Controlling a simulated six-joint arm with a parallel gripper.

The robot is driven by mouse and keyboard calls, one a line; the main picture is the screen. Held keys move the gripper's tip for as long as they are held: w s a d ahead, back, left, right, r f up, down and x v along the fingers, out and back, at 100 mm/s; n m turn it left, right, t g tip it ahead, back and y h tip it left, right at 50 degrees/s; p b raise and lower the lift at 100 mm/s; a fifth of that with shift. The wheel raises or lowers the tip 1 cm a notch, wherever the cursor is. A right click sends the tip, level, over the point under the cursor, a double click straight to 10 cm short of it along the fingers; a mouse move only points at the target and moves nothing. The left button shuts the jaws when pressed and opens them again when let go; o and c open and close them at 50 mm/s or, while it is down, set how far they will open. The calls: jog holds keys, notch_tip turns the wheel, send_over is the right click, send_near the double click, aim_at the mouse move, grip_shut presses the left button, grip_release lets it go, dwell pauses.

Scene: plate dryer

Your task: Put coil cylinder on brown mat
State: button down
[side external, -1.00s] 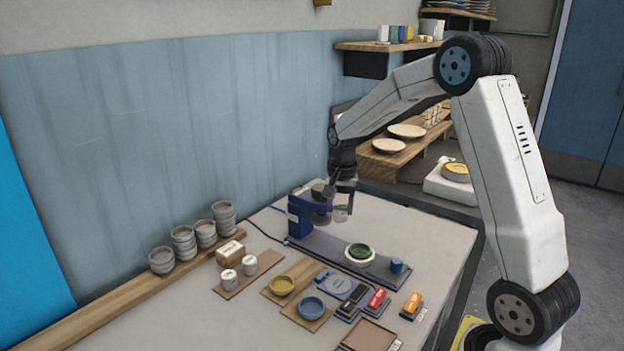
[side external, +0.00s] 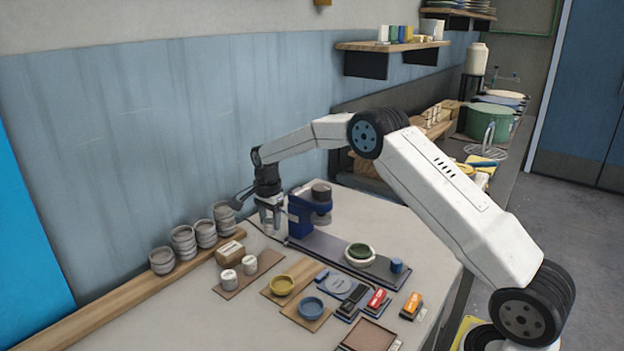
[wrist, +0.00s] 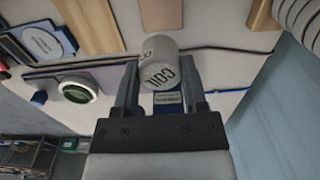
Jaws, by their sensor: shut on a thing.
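My gripper (side external: 270,229) is shut on the coil cylinder (wrist: 160,62), a pale cylinder with dark COIL lettering that shows between the fingers in the wrist view. In the side view the gripper is in the air left of the blue press-like stand, and the cylinder is hard to tell from the fingers. The brown mat (side external: 228,293) lies to the lower left of the gripper. Two white cylinders stand on it, one near its front end (side external: 229,282) and one near its middle (side external: 249,266).
The blue stand (side external: 300,215) is right of my gripper. Yellow (side external: 281,285) and blue (side external: 311,308) dishes sit on boards right of the mat.

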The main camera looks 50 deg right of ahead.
jog(key=shift+w+a+f, duration=0.1)
jog(key=shift+w+a, duration=0.1)
jog(key=shift+f, duration=0.1)
jog(key=shift+f, duration=3.35)
jog(key=shift+f, duration=0.5)
jog(key=shift+c, duration=0.3)
grip_release()
jog(key=shift+o, duration=0.3)
jog(key=shift+r, duration=0.15)
jog(key=shift+r, duration=3.3)
